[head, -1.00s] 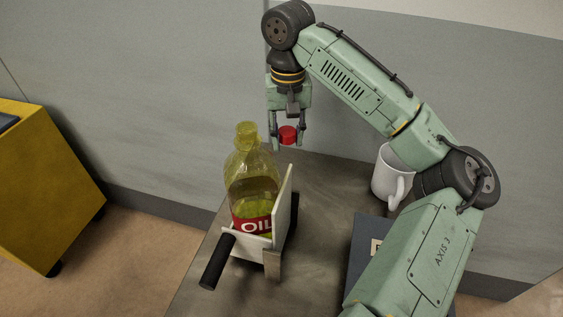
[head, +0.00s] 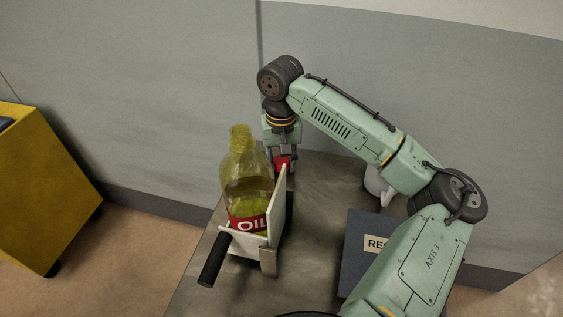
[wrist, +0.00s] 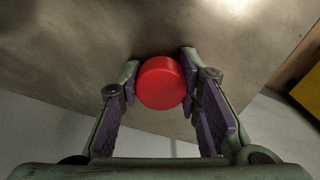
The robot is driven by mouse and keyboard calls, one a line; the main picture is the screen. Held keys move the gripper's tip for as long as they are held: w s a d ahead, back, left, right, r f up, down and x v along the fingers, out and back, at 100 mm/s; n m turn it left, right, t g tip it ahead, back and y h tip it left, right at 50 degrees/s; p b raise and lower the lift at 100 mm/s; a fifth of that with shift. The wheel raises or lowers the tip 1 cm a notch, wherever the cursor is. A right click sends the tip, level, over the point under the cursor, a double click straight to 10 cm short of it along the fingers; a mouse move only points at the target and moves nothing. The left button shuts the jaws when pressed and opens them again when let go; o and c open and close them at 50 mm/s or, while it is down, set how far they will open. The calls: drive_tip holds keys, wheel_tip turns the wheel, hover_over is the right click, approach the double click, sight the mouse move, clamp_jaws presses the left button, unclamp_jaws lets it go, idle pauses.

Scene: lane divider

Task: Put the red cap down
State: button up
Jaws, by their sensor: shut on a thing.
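The red cap (head: 282,162) is between the fingers of my gripper (head: 281,166), behind the divider of the bottle holder in the head view. In the wrist view the red cap (wrist: 161,83) sits between the two purple-padded fingertips of my gripper (wrist: 160,88), which is shut on it. The grey table top (wrist: 60,50) shows beyond the cap; I cannot tell whether the cap touches it. The oil bottle (head: 245,185) stands upright and uncapped in the holder (head: 276,215).
The holder has a black handle (head: 214,260) at the front left. A white mug (head: 376,185) stands partly behind my arm. A dark blue box (head: 358,240) with a label lies at the right. A yellow cabinet (head: 45,190) stands apart at the left. Bare table (head: 310,260) shows between holder and box.

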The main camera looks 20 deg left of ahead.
sight(281, 160)
drive_tip(key=shift+s+f, duration=0.15)
drive_tip(key=shift+f, duration=0.45)
drive_tip(key=o, duration=0.9)
drive_tip(key=shift+f, duration=0.2)
drive_tip(key=shift+r, duration=0.15)
wheel_tip(281, 160, up, 13)
drive_tip(key=shift+r+b, duration=0.2)
drive_tip(key=shift+b, duration=0.75)
